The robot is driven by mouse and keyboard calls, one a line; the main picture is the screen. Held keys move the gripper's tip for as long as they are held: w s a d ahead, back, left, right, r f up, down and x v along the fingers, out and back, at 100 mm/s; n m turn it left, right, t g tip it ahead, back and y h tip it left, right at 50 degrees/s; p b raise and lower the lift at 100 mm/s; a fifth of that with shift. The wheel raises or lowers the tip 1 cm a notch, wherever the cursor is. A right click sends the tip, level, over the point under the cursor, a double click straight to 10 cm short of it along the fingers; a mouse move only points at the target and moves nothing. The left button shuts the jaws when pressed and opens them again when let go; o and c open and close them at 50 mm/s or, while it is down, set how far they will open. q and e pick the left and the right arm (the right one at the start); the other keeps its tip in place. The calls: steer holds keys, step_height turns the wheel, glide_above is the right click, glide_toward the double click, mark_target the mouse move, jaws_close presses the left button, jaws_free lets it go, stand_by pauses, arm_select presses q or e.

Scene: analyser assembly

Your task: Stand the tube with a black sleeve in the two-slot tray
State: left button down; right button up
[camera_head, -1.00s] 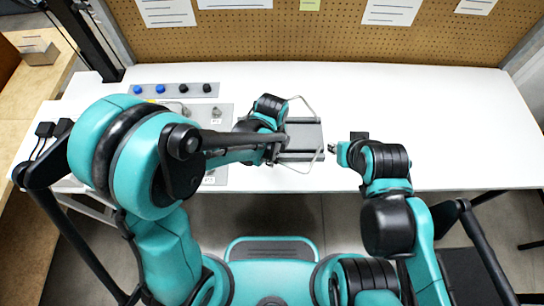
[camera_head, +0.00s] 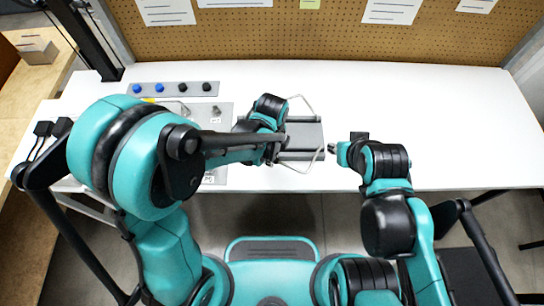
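A grey tray (camera_head: 304,134) with thin wire handles at its back and front stands on the white table near the middle. Its slots are hard to make out. My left gripper (camera_head: 277,148) is at the tray's left side, mostly hidden behind my own wrist, so its fingers and any contact do not show. My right gripper (camera_head: 333,149) is just right of the tray's front handle, seen small and edge-on. I cannot tell whether it holds anything. No tube with a black sleeve can be made out for sure.
A grey strip (camera_head: 172,93) at the back left carries blue and black round tops. A grey panel (camera_head: 222,120) with small fittings lies in front of it, partly behind my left arm. The table's right side (camera_head: 450,120) is clear. A pegboard (camera_head: 300,38) closes the back.

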arm_select(q)
steer(key=shift+f+b, duration=0.6)
steer(key=shift+b, duration=0.05)
stand_by(0.6)
steer(key=c, duration=1.4)
jaws_free()
steer(key=shift+r, duration=0.1)
step_height(320, 180, up, 12)
steer(key=shift+f, duration=0.1)
